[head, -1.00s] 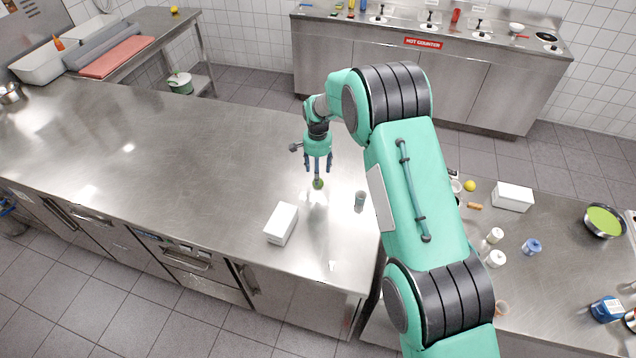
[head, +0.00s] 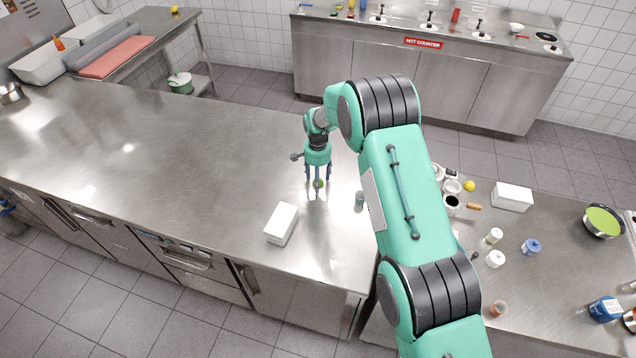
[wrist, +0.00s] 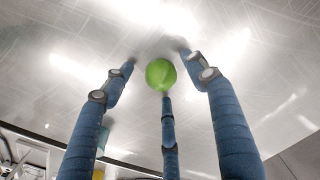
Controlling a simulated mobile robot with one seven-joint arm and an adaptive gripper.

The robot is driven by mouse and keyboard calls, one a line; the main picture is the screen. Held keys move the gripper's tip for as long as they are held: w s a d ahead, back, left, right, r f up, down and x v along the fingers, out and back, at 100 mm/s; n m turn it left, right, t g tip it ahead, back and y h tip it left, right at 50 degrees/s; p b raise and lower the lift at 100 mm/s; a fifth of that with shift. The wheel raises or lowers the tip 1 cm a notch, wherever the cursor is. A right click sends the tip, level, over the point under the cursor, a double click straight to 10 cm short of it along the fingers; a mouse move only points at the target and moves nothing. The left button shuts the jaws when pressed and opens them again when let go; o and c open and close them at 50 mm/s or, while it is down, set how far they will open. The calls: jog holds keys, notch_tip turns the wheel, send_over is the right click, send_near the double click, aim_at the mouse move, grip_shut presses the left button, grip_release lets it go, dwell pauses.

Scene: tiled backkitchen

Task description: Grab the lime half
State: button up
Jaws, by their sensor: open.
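The lime half (head: 318,184) is a small green round piece on the steel counter (head: 215,170). It also shows in the wrist view as a bright green ball-like shape (wrist: 161,74). My gripper (head: 317,186) points down over it. In the wrist view its three blue fingers (wrist: 160,78) are spread, one at left, one at right and one in the middle below the lime half. The middle fingertip overlaps the lime half's lower edge in the picture; I cannot tell whether they touch. The gripper is open.
A white box (head: 281,224) stands on the counter in front of the gripper. A small grey-green container (head: 360,201) stands right of the lime half. The counter to the left is clear. A right-hand worktop (head: 550,270) holds cups, jars and a white box (head: 512,197).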

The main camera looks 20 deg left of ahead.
jog(key=shift+f, duration=0.25)
dwell(0.4)
jog(key=c, duration=1.2)
